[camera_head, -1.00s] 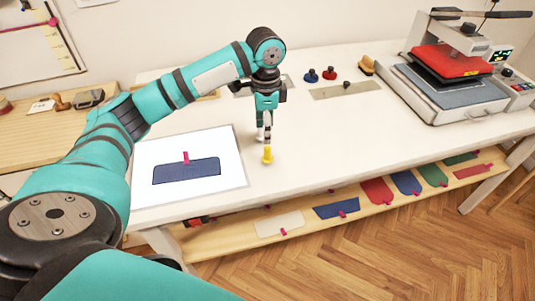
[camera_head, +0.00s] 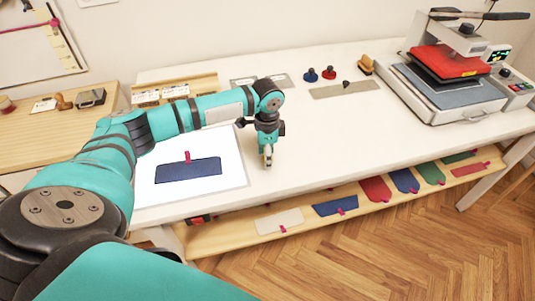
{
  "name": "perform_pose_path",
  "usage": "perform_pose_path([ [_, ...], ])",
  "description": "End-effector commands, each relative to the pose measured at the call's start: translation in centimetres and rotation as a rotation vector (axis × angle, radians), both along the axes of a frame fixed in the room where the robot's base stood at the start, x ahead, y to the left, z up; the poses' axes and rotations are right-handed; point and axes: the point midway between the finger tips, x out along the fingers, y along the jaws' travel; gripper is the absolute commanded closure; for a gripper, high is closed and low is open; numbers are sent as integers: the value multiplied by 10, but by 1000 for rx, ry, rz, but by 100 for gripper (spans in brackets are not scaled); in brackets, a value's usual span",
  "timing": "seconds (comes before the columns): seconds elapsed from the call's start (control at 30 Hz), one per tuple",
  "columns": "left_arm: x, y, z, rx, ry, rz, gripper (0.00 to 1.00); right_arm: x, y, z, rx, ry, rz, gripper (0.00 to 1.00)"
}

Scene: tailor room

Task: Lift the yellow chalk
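My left gripper (camera_head: 267,160) points straight down at the white table (camera_head: 330,130), just right of the light board with a navy piece on it. Its fingertips are low, close to the table top, at the place where the yellow chalk stood a second ago. The chalk is now almost wholly hidden by the fingers; at most a small yellowish patch shows between them. Whether the fingers are closed on it is too small to tell. My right gripper is not in view.
The light board (camera_head: 226,150) lies left of the gripper. A red heat press (camera_head: 445,72) stands at the back right. Blue (camera_head: 310,75) and red (camera_head: 329,73) knobbed pieces stand at the back. A lower shelf holds several coloured pieces. The table right of the gripper is clear.

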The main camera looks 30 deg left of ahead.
Motion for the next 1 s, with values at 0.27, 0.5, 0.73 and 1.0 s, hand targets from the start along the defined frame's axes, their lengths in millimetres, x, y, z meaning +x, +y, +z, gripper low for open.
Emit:
perform_pose_path([
  [0.27,0,0,0,-1,-1,0,73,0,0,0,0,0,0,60],
  [0.5,0,0,1,-1,-1,0,89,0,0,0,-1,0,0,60],
  [0.73,0,-1,2,-2,-1,0,89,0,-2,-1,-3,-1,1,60],
  [1.0,2,-1,28,-3,-5,1,89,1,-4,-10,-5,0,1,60],
])
